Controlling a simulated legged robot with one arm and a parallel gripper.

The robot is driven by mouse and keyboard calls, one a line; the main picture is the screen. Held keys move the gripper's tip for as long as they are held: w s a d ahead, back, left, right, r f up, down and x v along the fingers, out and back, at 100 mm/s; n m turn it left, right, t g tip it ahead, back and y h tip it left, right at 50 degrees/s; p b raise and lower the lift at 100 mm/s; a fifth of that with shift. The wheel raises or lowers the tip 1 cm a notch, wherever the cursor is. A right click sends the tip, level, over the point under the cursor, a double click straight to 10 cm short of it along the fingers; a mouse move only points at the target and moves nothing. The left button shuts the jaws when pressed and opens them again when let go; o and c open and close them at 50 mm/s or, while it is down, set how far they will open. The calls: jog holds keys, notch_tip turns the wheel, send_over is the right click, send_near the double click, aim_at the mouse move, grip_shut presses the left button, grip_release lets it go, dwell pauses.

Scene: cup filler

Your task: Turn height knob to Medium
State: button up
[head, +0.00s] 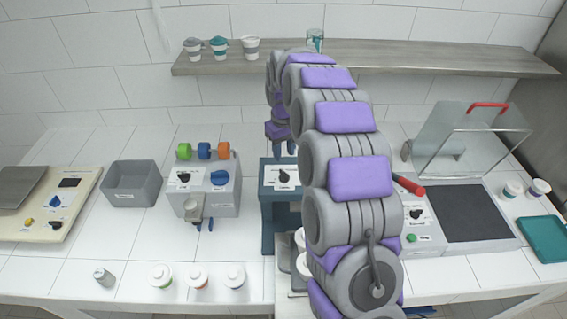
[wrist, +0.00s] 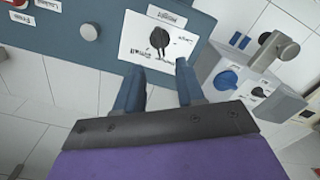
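The height knob is a small black knob (head: 284,176) on a white label on the blue filler machine (head: 268,203). In the wrist view the black knob (wrist: 158,40) shows ahead of the fingertips, with label text around it that is too small to read surely. My gripper (head: 284,148) is just above the knob in the head view. In the wrist view my gripper (wrist: 158,72) has its two blue fingers apart, with nothing between them. The knob appears apart from both fingers. My arm hides the right part of the machine.
A grey dispenser (head: 222,196) with a blue knob (head: 220,177) stands left of the filler. A grey bin (head: 131,188) is further left. Several lidded cups (head: 197,278) stand at the table's front.

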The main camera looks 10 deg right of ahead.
notch_tip(320, 180, up, 9)
jog(key=shift+f, duration=0.15)
jog(key=shift+f, duration=0.1)
dwell(0.5)
